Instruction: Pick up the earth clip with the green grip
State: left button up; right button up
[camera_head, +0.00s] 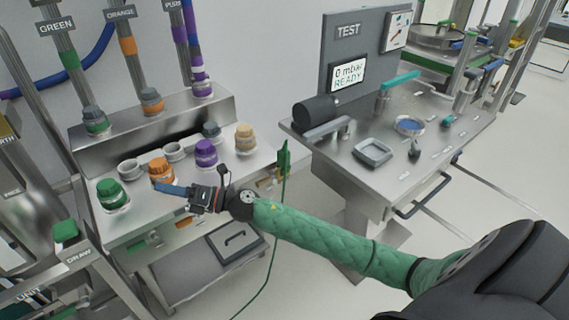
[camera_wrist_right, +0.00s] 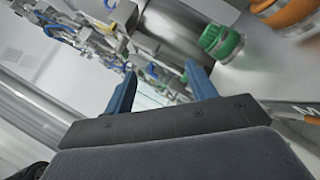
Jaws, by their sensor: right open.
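A green clip-like piece (camera_head: 284,160) sits at the right end of the steel bench in the head view, with a thin green cable running down to the floor. It looks like the earth clip with the green grip. My right gripper (camera_head: 170,189) is left of it, over the bench's front, pointing left and away from the clip. In the right wrist view the two blue fingers (camera_wrist_right: 160,78) stand apart with nothing between them. The clip is not seen in that view. My left gripper is not in view.
Green (camera_head: 112,194), orange (camera_head: 162,171) and purple (camera_head: 205,154) capped fittings stand on the bench near my right gripper. A green cap (camera_wrist_right: 222,44) shows close to the fingers. A test table (camera_head: 345,178) stands right of the clip, across a narrow gap.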

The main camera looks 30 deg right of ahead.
jog(key=n+g, duration=0.3)
jog(key=n, duration=0.1)
jog(key=n+g+h+b, duration=0.1)
jog(key=n+g+h, duration=0.8)
jog(key=n+h, duration=0.75)
send_over(284, 151)
jog(key=a, duration=0.1)
jog(key=shift+a+f+m+h, duration=0.1)
jog(key=shift+m+h, duration=1.05)
jog(key=shift+d, duration=0.35)
notch_tip(284, 151, down, 2)
jog(key=shift+d+p, duration=0.15)
jog(key=shift+p, duration=0.15)
jog(key=shift+f+p, duration=0.3)
jog(key=shift+f, duration=0.2)
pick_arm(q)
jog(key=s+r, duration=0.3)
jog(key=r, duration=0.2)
pick_arm(e)
jog(key=shift+f, duration=0.45)
pick_arm(q)
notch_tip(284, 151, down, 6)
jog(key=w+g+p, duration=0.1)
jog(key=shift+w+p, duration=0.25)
jog(key=shift+p, duration=0.05)
pick_arm(e)
jog(key=f, duration=0.3)
jog(key=shift+w+d+f, duration=0.1)
jog(key=shift+d+f, duration=0.1)
jog(key=shift+f, duration=0.1)
